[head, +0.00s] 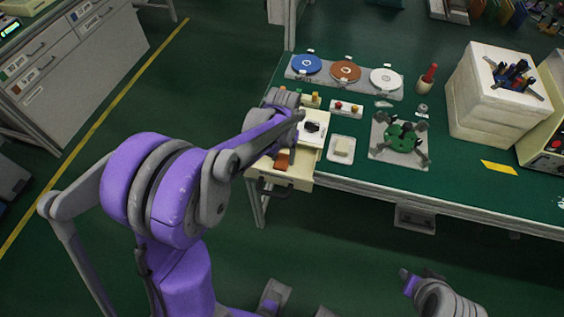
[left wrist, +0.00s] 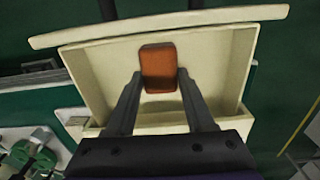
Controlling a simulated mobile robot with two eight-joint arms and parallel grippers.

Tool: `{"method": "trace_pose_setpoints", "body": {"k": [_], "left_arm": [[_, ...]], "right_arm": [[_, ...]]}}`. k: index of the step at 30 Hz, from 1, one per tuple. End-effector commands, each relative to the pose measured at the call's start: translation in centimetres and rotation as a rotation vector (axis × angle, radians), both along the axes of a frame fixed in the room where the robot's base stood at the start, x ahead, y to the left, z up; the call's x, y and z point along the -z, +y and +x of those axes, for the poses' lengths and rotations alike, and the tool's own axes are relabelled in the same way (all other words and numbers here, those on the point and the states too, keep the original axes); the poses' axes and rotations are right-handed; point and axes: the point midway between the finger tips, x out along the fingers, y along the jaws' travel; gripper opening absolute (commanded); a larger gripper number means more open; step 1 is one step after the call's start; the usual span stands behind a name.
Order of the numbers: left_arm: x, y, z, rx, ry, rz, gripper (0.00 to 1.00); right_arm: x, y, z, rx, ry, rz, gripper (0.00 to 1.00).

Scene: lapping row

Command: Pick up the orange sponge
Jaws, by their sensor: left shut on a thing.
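The orange sponge (head: 283,160) lies in an open cream drawer (head: 297,180) at the left end of the green bench. In the left wrist view the sponge (left wrist: 158,60) is between the fingertips of my left gripper (left wrist: 160,80), which is shut on it. The drawer's floor and walls (left wrist: 218,70) surround it there. Whether the sponge touches the floor is unclear. In the head view my left forearm reaches over the drawer and hides most of the gripper. My right gripper does not show; only parts of my arm are at the lower right.
On the bench are a tray with blue, brown and white discs (head: 346,71), a small white dish (head: 341,149), a green fixture (head: 402,138), a red-topped bottle (head: 428,76) and a white block stack (head: 485,95). Open floor lies in front.

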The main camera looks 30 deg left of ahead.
Motion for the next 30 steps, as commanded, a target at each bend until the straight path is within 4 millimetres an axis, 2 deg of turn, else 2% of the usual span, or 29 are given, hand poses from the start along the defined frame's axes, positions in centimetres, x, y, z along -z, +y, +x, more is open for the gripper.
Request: {"method": "trace_pose_setpoints", "body": {"k": [8, 11, 21, 25, 30], "left_arm": [[-0.4, 0.0, 0.0, 0.0, 0.0, 0.0, 0.02], [-1.6, 0.0, 0.0, 0.0, 0.0, 0.0, 0.02], [-8.2, 0.0, 0.0, 0.0, 0.0, 0.0, 0.02], [-9.6, 0.0, 0.0, 0.0, 0.0, 0.0, 0.02], [-10.1, 0.0, 0.0, 0.0, 0.0, 0.0, 0.02]], "right_arm": [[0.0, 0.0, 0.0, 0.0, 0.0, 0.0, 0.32], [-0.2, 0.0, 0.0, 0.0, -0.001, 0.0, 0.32], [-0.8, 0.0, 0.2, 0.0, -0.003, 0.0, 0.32], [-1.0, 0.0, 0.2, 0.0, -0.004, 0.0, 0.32], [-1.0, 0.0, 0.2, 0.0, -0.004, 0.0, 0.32]]}}
